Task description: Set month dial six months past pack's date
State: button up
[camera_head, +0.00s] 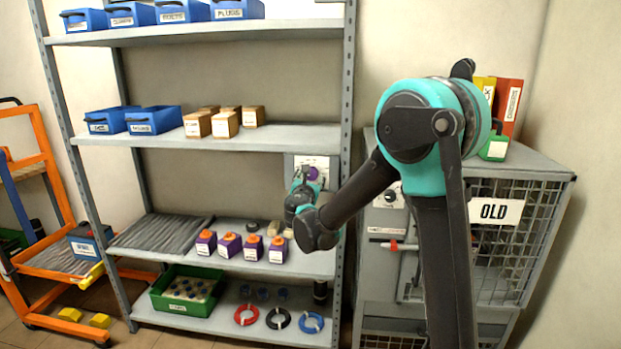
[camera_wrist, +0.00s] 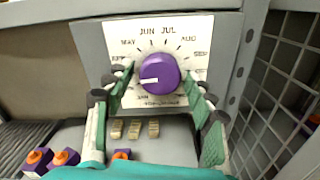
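The month dial is a white plate (camera_wrist: 115,35) with a round purple knob (camera_wrist: 160,73), fixed to the shelf's right post. In the head view the dial plate (camera_head: 300,161) is partly behind my gripper (camera_head: 303,188). The knob's white mark points left and slightly down. The month label there is hidden by a finger; JAN, MAY, JUN, JUL and AUG are legible. In the wrist view my gripper (camera_wrist: 163,82) is open, its fingers on either side of the knob; contact cannot be told. Which pack is meant is unclear; a dark blue pack (camera_head: 88,245) has an unreadable label.
Several purple packs with orange caps (camera_head: 254,247) stand on the lower shelf. A green crate (camera_head: 160,300) and cable coils (camera_head: 278,318) lie below. A mesh cabinet (camera_head: 535,225) with an OLD sign (camera_head: 494,212) stands right; an orange cart (camera_head: 40,165) stands left.

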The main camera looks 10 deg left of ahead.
dwell(0.3)
jog(key=s, duration=1.2)
jog(key=shift+a, duration=0.2)
jog(key=s+d+f+m+g+h, duration=0.1)
jog(key=s+d+f+m+g, duration=0.25)
jog(key=d+m, duration=0.4)
jog(key=s+d+f+m+g+h, duration=0.2)
jog(key=d+f+m, duration=0.25)
jog(key=d, duration=0.55)
jog(key=s+d+f+m+g+h, duration=0.1)
jog(key=s+d+f+m+g, duration=0.15)
jog(key=d+f+m, duration=0.5)
jog(key=s+d+f+m+g+y, duration=0.2)
jog(key=s+f+m+g, duration=0.1)
jog(key=s+m, duration=0.3)
jog(key=s+d+f+m+g+y, duration=0.2)
jog(key=s+f+m, duration=0.2)
jog(key=s+m, duration=0.3)
jog(key=s, duration=0.4)
jog(key=shift+s+d+f+g+y, duration=0.25)
jog(key=shift+d+f+g+y, duration=0.05)
jog(key=shift+d+f+g, duration=0.1)
